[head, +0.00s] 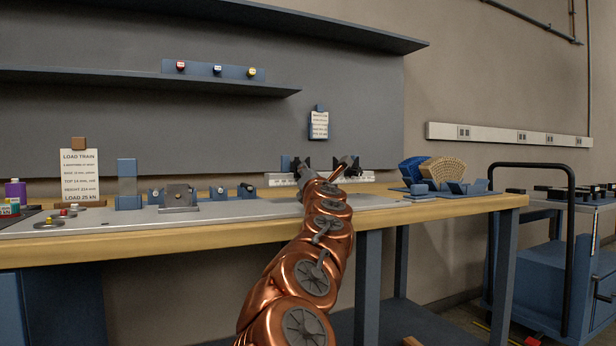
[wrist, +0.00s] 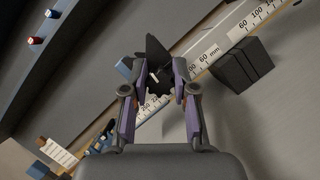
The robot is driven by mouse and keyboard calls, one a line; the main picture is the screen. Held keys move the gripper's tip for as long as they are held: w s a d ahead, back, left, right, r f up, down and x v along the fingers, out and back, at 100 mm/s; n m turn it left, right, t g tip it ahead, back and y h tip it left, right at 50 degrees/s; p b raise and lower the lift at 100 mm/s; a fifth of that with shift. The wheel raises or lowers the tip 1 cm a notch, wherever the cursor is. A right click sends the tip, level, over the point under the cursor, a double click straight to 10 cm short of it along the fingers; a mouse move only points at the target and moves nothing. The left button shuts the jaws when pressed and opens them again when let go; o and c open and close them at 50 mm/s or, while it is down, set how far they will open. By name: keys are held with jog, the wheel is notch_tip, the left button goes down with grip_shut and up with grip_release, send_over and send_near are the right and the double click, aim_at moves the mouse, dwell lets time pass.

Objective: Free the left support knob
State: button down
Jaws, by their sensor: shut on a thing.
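A long white rail with a printed millimetre scale (wrist: 205,47) crosses the wrist view on a slant. My gripper (wrist: 159,72) has its two fingers closed in on a black knob (wrist: 157,50) beside this rail. The fingers cover part of the knob, and whether it is loose cannot be told. Another black block-shaped support (wrist: 242,64) sits on the rail to the right, apart from my fingers. In the head view the scale rail (head: 279,180) lies at the back of the bench. Dark parts show on both sides of my arm's end, which hides the grasp there.
The bench top (head: 180,243) has a grey plate with several small fixtures to the left. A blue tray with fan-shaped pieces (head: 440,170) stands right of my arm. A load card (head: 80,174) stands at left. A blue cart (head: 550,270) is at right.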

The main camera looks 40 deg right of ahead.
jog(key=c, duration=0.9)
grip_release()
jog(key=shift+v, duration=6)
